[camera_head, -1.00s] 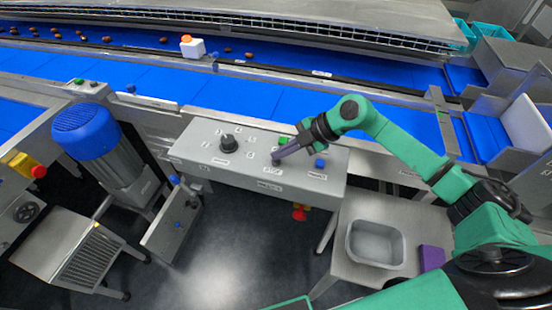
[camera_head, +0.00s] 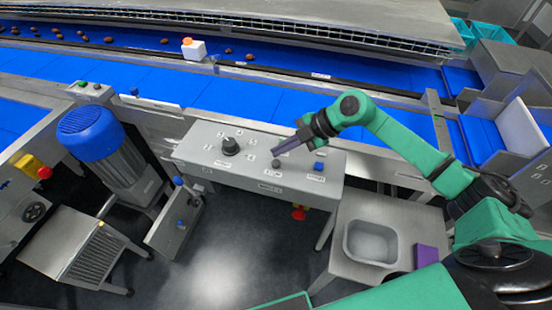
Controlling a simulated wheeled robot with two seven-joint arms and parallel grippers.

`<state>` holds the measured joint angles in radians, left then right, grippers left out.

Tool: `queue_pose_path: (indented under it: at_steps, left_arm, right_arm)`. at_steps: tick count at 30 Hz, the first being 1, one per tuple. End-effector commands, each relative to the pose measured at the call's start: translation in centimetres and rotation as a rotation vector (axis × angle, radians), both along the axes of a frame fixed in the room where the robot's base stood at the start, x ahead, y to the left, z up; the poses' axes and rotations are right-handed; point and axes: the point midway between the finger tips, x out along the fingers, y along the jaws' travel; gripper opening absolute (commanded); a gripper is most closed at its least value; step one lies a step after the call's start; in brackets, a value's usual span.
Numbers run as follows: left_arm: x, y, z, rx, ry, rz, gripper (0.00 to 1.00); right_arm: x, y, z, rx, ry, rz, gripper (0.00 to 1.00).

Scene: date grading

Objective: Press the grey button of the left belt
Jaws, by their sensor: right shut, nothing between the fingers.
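A grey control panel (camera_head: 215,177) stands in front of the long blue belt in the middle of the view. It bears a black dial (camera_head: 230,145), a dark grey button (camera_head: 277,164) and a blue button (camera_head: 318,167). Small labels sit by them, too small to read. My right gripper (camera_head: 276,152) is shut and empty, reaching in from the right. Its tip is just behind and above the grey button in the picture, with the button in plain sight; they look apart. The green button on the panel is hidden behind the gripper. My left gripper is not in view.
A blue motor (camera_head: 90,132) and a red stop button (camera_head: 44,173) are at left. A grey tub (camera_head: 370,243) and purple block (camera_head: 427,256) stand at lower right.

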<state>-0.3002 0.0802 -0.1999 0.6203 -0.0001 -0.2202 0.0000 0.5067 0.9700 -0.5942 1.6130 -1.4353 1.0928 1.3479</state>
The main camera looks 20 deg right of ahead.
Motion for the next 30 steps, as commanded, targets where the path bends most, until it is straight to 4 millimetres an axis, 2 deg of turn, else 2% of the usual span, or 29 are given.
queue_pose_path:
  at_steps: [1,10,30]
  left_arm:
    - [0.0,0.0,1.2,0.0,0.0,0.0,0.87]
    - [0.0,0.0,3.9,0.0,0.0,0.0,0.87]
    - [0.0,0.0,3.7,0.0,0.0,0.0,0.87]
  right_arm:
    - [0.0,0.0,1.2,0.0,0.0,0.0,0.0]
    - [0.0,0.0,4.0,0.0,0.0,0.0,0.0]
    - [0.0,0.0,3.8,0.0,0.0,0.0,0.0]
